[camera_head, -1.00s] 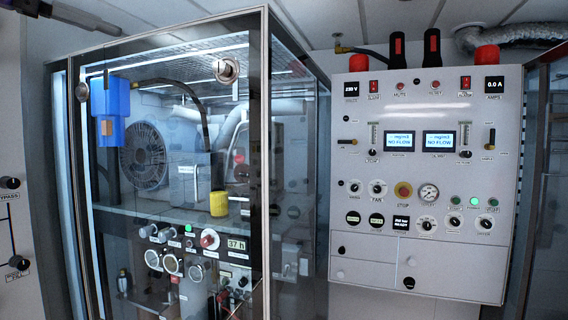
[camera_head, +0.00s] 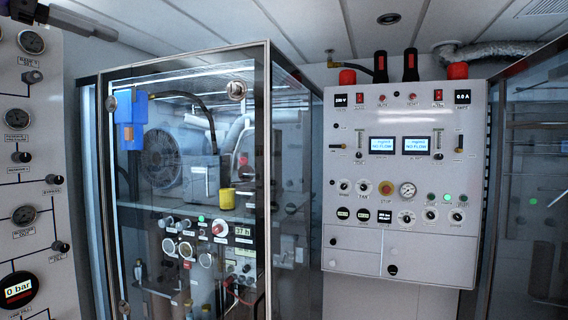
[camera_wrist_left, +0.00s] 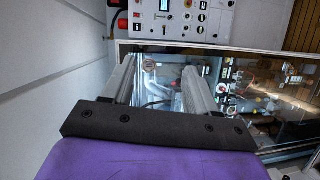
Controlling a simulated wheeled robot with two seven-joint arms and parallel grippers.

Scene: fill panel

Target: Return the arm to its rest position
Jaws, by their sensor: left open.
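My left gripper (camera_head: 98,27) comes in at the top left corner of the head view, high up and in front of the wall and cabinet. In the left wrist view its two grey fingers (camera_wrist_left: 158,78) stand wide apart with nothing between them. Beyond the fingers, the wrist view shows the glass-fronted cabinet and part of the white control panel. The gripper touches nothing that I can see. My right gripper is in neither view.
A glass cabinet (camera_head: 262,150) with machinery inside stands left of centre, a blue box (camera_head: 124,138) at its upper left. The white control panel (camera_head: 350,225) hangs to its right. A gauge panel (camera_head: 75,215) is at the far left. A hose (camera_head: 490,50) runs near the ceiling.

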